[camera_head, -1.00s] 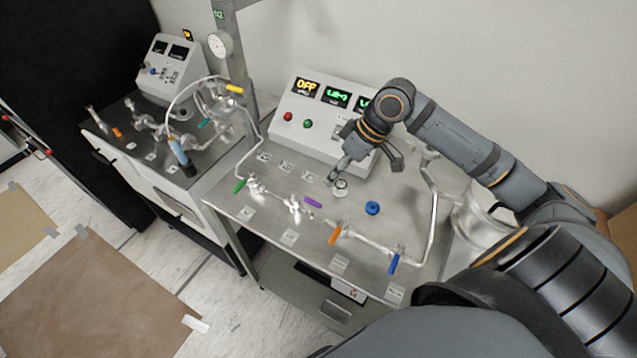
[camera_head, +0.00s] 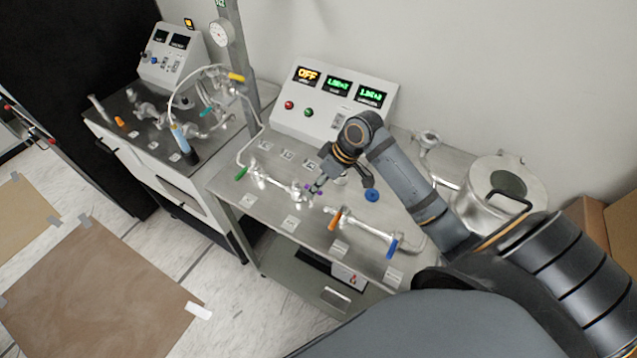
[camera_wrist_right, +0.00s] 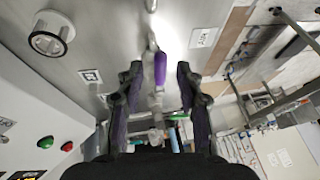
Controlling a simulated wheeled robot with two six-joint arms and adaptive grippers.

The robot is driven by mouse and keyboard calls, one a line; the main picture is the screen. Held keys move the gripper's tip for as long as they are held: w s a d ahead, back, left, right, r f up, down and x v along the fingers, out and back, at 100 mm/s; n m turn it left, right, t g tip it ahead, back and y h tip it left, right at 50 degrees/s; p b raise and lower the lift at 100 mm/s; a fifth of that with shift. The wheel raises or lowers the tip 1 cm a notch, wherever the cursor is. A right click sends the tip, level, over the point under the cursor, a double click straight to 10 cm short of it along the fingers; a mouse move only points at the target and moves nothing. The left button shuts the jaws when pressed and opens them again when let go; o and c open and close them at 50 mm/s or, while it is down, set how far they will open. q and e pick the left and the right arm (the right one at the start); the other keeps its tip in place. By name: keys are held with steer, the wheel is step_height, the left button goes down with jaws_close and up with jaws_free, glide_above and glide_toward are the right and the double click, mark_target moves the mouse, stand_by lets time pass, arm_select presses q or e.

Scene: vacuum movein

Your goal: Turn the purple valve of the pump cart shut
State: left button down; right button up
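The pump cart (camera_head: 262,213) has a metal top with glass-and-metal tubing and coloured valve handles. The purple valve handle (camera_wrist_right: 160,68) lies between the two dark fingers of my right gripper (camera_wrist_right: 158,76) in the right wrist view. The fingers are open, with a gap visible on each side of the handle. In the head view my right gripper (camera_head: 318,184) is over the purple valve and mostly covers it; only small purple bits show. My left gripper is not in view.
A green handle (camera_head: 240,173) is left of the purple one. An orange handle (camera_head: 335,217), a blue handle (camera_head: 392,246) and a blue knob (camera_head: 372,195) are to the right. The control console (camera_head: 300,118) stands behind. A metal pot (camera_head: 470,205) is at the right.

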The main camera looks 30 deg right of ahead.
jaws_close()
stand_by(0.5)
